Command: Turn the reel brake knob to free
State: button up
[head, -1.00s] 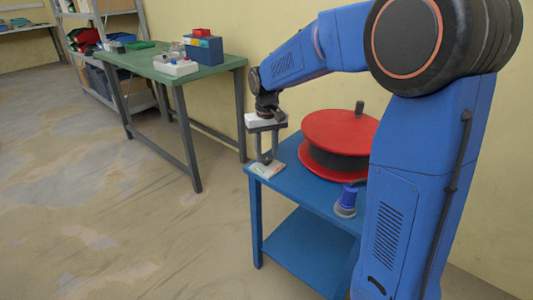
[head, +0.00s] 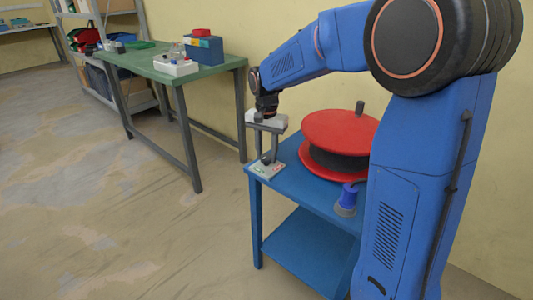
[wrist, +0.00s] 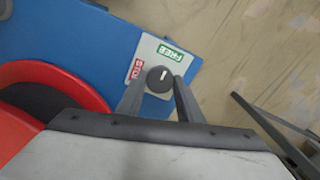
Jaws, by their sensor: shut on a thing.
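The brake knob (wrist: 158,82) is a small dark round knob with a white pointer line, on a pale plate (wrist: 148,50) at the corner of the blue table (wrist: 80,45). The plate has a green FREE label (wrist: 170,52) and a red label reading STO (wrist: 136,68), its end hidden. In the wrist view the pointer line is aimed toward the FREE label. My gripper (wrist: 159,88) is shut on the knob, one finger on each side. In the head view my gripper (head: 266,158) points straight down over the plate.
A red reel (head: 338,128) with a black core stands beside the plate on the blue table. A blue spool-like thing (head: 348,197) stands at the table's front edge. A green table (head: 160,65) with boxes stands farther back left. The floor (head: 120,220) is clear.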

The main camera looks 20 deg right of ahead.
aim_at(267, 156)
dwell(0.4)
jog(key=o, duration=1.1)
jog(key=shift+c, duration=0.2)
notch_tip(267, 156, up, 17)
jog(key=shift+r, duration=0.2)
jog(key=shift+s, duration=0.1)
